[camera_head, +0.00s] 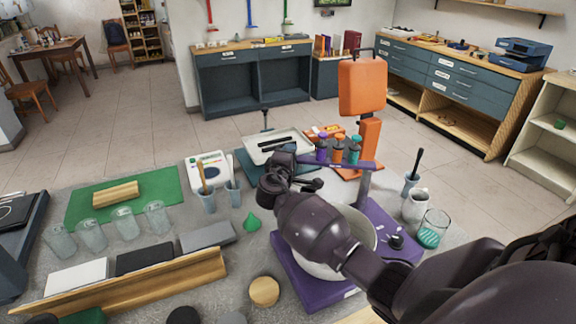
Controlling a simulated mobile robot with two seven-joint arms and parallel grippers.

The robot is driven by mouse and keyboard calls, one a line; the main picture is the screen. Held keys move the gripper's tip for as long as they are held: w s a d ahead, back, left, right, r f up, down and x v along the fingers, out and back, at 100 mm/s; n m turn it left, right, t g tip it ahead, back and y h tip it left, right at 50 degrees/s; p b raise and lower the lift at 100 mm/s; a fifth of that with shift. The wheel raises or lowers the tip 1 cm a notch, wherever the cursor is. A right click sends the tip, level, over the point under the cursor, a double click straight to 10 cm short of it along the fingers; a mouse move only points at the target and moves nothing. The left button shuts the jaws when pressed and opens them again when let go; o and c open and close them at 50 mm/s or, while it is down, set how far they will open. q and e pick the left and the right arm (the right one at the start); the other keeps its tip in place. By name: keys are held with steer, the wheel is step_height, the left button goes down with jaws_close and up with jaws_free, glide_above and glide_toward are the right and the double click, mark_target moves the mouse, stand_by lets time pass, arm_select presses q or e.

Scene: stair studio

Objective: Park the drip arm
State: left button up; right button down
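A pale bowl (366,228) stands on the base, partly hidden by my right arm. A black knob (396,241) is on the right part of the base. My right gripper (292,162) is near the bar's left end. I cannot tell whether it touches the bar, and its fingers are too dark and overlapped to read. My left gripper is out of view.
An orange stand (362,88) rises behind the post. A white tray (278,146) lies behind the gripper. A jug (416,206) and beaker (432,228) stand right.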

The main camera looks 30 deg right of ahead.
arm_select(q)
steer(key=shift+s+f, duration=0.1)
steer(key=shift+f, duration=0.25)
arm_select(e)
steer(key=shift+w+d, duration=0.35)
steer(key=shift+d, duration=0.25)
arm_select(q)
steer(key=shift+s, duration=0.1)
arm_select(e)
steer(key=c, duration=1.3)
jaws_free()
steer(key=o, duration=0.4)
steer(key=shift+s+d, duration=0.15)
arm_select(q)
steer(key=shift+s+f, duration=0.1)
arm_select(e)
steer(key=shift+a, duration=0.2)
